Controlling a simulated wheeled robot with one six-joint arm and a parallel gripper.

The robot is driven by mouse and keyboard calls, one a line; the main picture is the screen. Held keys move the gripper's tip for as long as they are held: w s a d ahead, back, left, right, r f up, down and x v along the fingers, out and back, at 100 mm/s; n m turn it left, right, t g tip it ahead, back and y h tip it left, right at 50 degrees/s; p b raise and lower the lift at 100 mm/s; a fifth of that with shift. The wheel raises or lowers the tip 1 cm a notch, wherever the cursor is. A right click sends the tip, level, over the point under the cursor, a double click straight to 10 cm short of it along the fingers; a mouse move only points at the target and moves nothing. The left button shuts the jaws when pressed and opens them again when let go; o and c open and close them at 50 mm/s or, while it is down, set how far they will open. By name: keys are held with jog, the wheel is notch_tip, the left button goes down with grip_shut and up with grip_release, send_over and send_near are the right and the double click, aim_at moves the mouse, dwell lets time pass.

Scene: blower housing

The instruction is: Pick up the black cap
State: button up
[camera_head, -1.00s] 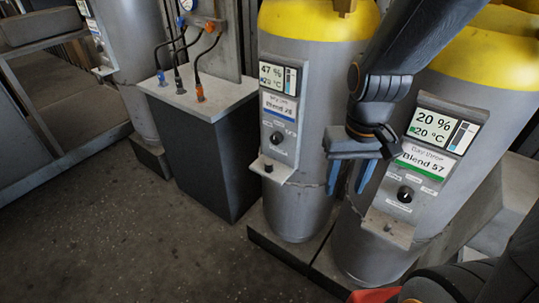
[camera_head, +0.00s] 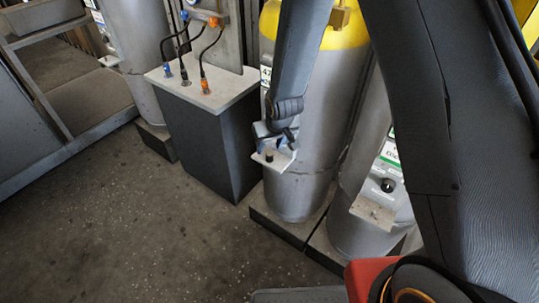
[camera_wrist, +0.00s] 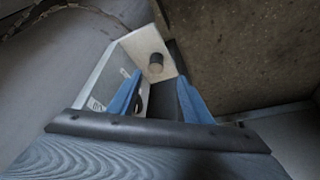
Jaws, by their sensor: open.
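The black cap (camera_head: 269,156) is a small dark cylinder standing on a pale ledge (camera_head: 280,162) at the front of the middle grey cylinder's panel. In the wrist view the cap (camera_wrist: 156,62) stands on the same ledge (camera_wrist: 138,42), beyond the fingertips. My gripper (camera_head: 272,141) is just above and behind the cap in the head view, partly hidden by its own wrist. In the wrist view its two blue fingers (camera_wrist: 158,92) are apart with nothing held between them. The cap lies roughly in line with the gap, apart from the fingers.
The middle yellow-topped cylinder (camera_head: 315,110) stands close behind my gripper. A right cylinder has a panel with a black knob (camera_head: 388,186) and its own ledge (camera_head: 372,212). A dark box (camera_head: 208,140) with cables stands left. The floor (camera_head: 130,240) in front is clear.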

aim_at(270, 154)
jog(key=shift+s+d+p+x, duration=0.15)
jog(key=shift+p+x, duration=0.2)
jog(key=shift+x, duration=0.55)
jog(key=shift+d+p+x, duration=0.2)
jog(key=shift+p+x, duration=0.15)
jog(key=shift+x, duration=0.5)
jog(key=shift+s+d+p+x, duration=0.15)
jog(key=shift+p+x, duration=0.2)
jog(key=shift+x, duration=0.55)
jog(key=shift+w+a+f, duration=0.1)
jog(key=shift+w+f, duration=0.15)
jog(key=shift+f, duration=0.35)
jog(key=shift+c, duration=0.3)
jog(key=c, duration=1.1)
